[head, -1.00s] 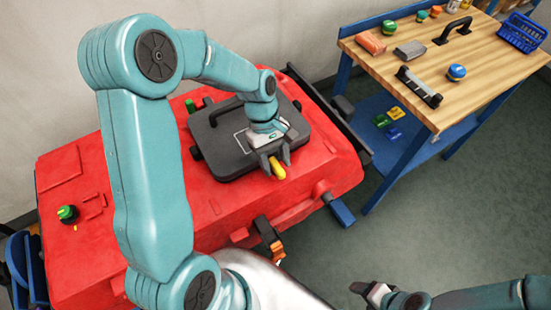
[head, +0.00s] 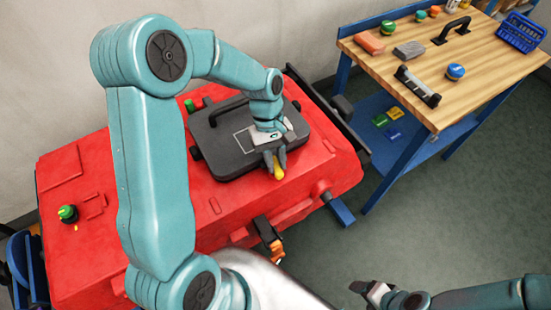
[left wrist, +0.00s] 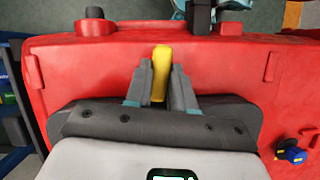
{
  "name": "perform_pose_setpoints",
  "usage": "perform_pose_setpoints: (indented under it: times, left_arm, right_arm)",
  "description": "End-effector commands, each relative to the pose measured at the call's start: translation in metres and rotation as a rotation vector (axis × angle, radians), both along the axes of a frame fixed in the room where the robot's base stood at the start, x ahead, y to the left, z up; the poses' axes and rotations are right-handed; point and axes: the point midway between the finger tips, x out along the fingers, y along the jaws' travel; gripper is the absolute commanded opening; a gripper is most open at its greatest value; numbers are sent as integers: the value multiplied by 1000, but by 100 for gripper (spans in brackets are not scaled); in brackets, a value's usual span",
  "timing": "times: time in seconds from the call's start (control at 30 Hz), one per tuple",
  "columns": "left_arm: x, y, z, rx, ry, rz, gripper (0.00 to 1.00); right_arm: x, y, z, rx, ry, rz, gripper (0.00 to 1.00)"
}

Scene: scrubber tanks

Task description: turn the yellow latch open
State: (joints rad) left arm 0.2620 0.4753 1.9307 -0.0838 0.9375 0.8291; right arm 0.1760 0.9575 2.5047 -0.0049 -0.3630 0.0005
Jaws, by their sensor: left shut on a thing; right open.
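The yellow latch (head: 278,172) is at the front edge of the dark grey lid (head: 222,150) on the red scrubber tank (head: 75,255). My left gripper (head: 274,162) is shut on the latch, with one finger on each side of it. In the left wrist view the latch (left wrist: 161,72) stands between the two fingers (left wrist: 161,88), and its free end points away from the lid. The lid lies flat on the tank. My right gripper (head: 372,291) is open and empty at the bottom of the head view, away from the tank.
A wooden-topped workbench (head: 493,70) stands at the right with several items and a blue basket (head: 522,32). A green-topped knob (head: 68,213) sits at the tank's left. An orange and black part (head: 269,238) is on the tank's front side. Grey floor lies between tank and bench.

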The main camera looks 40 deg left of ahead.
Motion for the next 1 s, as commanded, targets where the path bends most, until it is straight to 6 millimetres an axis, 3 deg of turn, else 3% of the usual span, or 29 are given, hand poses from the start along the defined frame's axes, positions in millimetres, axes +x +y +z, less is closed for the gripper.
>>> perform_pose_setpoints:
  times: [1.0]
  left_arm:
    - [5,-4,-1,6,-5,-960,0]
  right_arm:
    - [0,0,-2,0,0,0,66]
